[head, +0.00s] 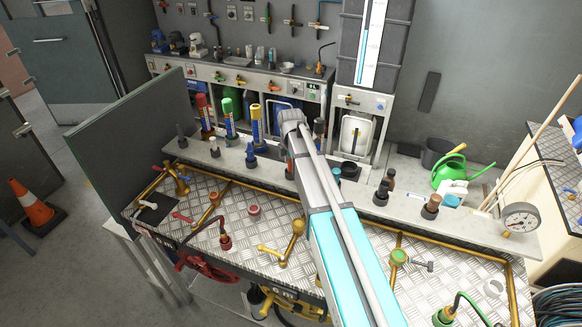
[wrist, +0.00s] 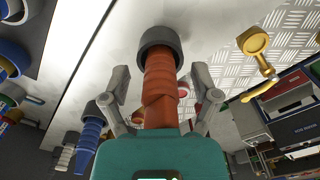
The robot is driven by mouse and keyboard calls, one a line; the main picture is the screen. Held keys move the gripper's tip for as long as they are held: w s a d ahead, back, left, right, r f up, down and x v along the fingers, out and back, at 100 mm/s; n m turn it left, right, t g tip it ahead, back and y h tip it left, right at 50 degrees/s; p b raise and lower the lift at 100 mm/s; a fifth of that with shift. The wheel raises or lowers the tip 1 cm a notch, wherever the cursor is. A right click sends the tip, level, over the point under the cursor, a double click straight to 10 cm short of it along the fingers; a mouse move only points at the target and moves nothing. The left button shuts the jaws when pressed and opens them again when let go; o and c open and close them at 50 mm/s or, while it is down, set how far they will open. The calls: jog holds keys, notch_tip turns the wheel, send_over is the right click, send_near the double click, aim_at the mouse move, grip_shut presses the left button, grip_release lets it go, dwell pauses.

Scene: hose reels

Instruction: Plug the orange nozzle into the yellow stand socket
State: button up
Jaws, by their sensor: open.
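The orange nozzle (wrist: 160,80) stands between the two fingers of my gripper (wrist: 160,72) in the wrist view, with a dark ring (wrist: 160,38) around its far end. The fingers are open, one on each side of it, with gaps showing. In the head view my arm covers most of the gripper; a sliver of the orange nozzle (head: 290,165) shows beside it at the shelf. The yellow stand (head: 298,227), with a round head and a lever, is on the tread-plate bench, apart from the nozzle. It also shows in the wrist view (wrist: 253,42); the inside of its socket is not clear.
A grey shelf (head: 340,187) behind the bench holds several other nozzles in dark holders. A red stand (head: 225,241), a green stand (head: 398,257) and a brass pipe (head: 240,183) are on the bench. A gauge (head: 519,217) stands at the right. A green panel (head: 130,125) rises at the left.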

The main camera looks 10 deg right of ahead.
grip_shut()
dwell(0.3)
jog(key=shift+r, duration=0.15)
notch_tip(320, 180, up, 2)
jog(key=p, duration=0.2)
jog(key=shift+r+p, duration=0.25)
jog(key=shift+p, duration=0.15)
jog(key=s+d+r+p, duration=0.2)
jog(key=s+r+p, duration=0.8)
jog(key=s, duration=0.3)
jog(key=shift+s+d, duration=0.35)
jog(key=shift+s, duration=0.05)
jog(key=shift+r, duration=0.1)
